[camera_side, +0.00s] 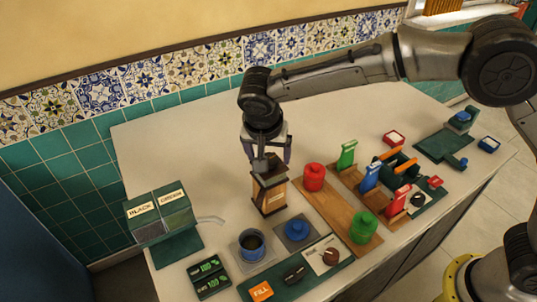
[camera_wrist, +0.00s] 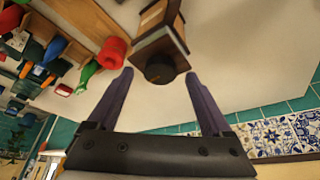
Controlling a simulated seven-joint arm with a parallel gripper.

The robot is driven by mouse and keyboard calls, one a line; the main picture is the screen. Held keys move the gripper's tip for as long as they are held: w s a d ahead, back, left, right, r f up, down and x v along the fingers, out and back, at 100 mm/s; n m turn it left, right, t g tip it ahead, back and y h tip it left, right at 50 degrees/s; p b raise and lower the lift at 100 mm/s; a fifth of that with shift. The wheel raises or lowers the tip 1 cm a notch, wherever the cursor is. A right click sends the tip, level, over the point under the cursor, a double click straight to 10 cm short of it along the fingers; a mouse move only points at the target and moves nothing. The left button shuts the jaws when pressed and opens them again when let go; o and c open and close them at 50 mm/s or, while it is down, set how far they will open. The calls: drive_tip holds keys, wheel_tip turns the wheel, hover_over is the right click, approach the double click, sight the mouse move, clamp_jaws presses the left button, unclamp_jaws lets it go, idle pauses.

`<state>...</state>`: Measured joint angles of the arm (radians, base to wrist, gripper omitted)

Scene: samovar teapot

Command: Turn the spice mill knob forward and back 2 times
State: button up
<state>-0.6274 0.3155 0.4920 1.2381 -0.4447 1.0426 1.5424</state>
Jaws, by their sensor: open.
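The spice mill (camera_side: 269,191) is a wooden, box-shaped body with a dark top, standing upright on the white counter. Its dark round knob (camera_wrist: 159,69) shows in the wrist view, ahead of my fingertips and roughly midway between them. My gripper (camera_side: 267,156) points down just above the mill's top in the side view. Its two purple fingers are spread apart and empty, as the wrist view also shows for my gripper (camera_wrist: 158,100). The knob is mostly hidden in the side view, and I cannot tell if a finger touches it.
A red cylinder (camera_side: 314,177) stands close right of the mill on a wooden board (camera_side: 333,217). A box marked BLACK and GREEN (camera_side: 160,212) stands at left, and a dark blue cup (camera_side: 252,243) in front. The counter behind the mill (camera_side: 190,140) is clear.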

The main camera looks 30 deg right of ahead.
drive_tip(key=v, duration=1.3)
drive_tip(key=shift+w, duration=0.1)
drive_tip(key=x, duration=1.3)
drive_tip(key=shift+d+f, duration=0.1)
drive_tip(key=shift+f, duration=0.25)
clamp_jaws()
